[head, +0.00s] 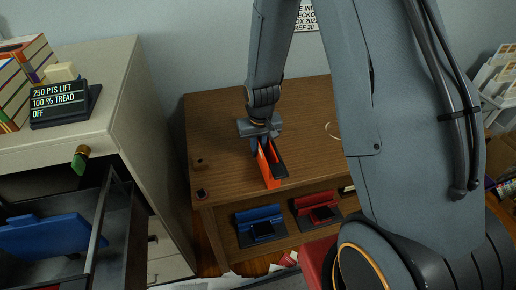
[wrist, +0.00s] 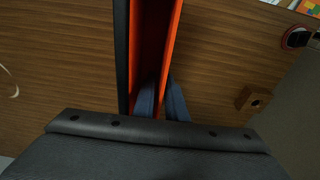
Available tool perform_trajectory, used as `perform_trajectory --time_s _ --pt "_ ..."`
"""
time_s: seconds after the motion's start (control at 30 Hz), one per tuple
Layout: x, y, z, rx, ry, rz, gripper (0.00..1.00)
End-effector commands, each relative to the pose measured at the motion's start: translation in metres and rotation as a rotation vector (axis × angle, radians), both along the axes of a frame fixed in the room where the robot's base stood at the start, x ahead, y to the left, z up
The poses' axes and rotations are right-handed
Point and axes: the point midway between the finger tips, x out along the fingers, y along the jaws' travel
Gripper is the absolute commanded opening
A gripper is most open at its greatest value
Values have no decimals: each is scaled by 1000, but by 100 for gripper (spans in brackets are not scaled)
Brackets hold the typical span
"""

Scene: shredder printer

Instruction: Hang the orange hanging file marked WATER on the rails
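The orange file (head: 268,168) stands on the wooden table, with a dark upright part beside it; no marking on it can be read. My gripper (head: 260,140) is over its far end, pointing down. In the wrist view my gripper's blue-grey fingers (wrist: 161,98) sit close together on either side of one orange wall (wrist: 172,40) and appear shut on it. The open dark drawer (head: 125,215) at the left has a rail (head: 98,220) along it. A blue file (head: 45,236) sits inside the drawer.
A pale cabinet (head: 115,105) holds the drawer, with books (head: 28,65) and a small black sign (head: 62,106) on top. Blue (head: 260,225) and red (head: 318,210) devices sit on the table's lower shelf. A small wooden block (head: 199,163) lies left of the file.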

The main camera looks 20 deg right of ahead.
Motion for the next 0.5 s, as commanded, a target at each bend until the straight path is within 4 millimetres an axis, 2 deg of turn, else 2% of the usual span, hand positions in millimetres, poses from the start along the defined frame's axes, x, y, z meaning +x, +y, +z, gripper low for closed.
perform_trajectory --time_s 0.07,0.5 --pt "0 0 0 0 0 0 0" --pt "0 0 7 0 -1 0 0"
